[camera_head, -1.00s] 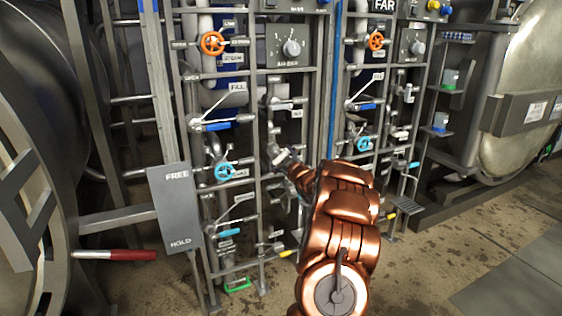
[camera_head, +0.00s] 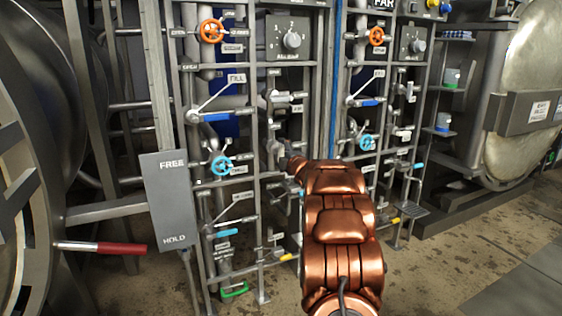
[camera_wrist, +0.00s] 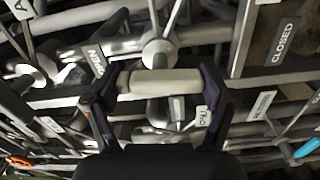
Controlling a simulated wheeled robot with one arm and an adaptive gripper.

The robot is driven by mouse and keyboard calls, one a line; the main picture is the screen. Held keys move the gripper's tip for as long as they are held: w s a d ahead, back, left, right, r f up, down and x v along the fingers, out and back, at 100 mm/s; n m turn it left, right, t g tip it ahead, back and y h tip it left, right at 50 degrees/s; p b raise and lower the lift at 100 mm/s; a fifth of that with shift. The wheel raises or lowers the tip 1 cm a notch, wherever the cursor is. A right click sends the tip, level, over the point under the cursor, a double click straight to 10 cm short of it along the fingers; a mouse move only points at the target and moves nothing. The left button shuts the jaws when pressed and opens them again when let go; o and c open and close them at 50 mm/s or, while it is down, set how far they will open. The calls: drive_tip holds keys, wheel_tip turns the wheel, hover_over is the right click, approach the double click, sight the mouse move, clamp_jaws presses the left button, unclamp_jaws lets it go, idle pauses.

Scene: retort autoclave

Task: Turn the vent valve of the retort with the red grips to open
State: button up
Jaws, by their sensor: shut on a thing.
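In the wrist view, a pale cylindrical grip (camera_wrist: 158,82) lies level across the picture between my gripper's two fingers (camera_wrist: 160,90). My gripper is shut on its ends. A round grey hub (camera_wrist: 159,53) sits just beyond the grip. An OPEN label (camera_wrist: 97,62) is to the left and a CLOSED label (camera_wrist: 283,43) to the right. In the head view, my copper arm hides the fingers and the held grip. A red grip on a lever (camera_head: 110,248) shows on the left retort (camera_head: 60,75), beside the valve rack.
The pipe rack holds orange handwheels (camera_head: 211,31), cyan handwheels (camera_head: 221,165) and blue levers (camera_head: 215,117) close to my arm. A FREE/HOLD plate (camera_head: 170,205) stands out at the left. Another retort (camera_head: 525,95) is at the right. Floor at lower right is clear.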

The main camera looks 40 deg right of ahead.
drive_tip(key=shift+n+b, duration=0.45)
drive_tip(key=shift+n, duration=0.05)
drive_tip(key=o, duration=1)
drive_tip(key=v, duration=1.2)
drive_tip(key=shift+w, duration=0.1)
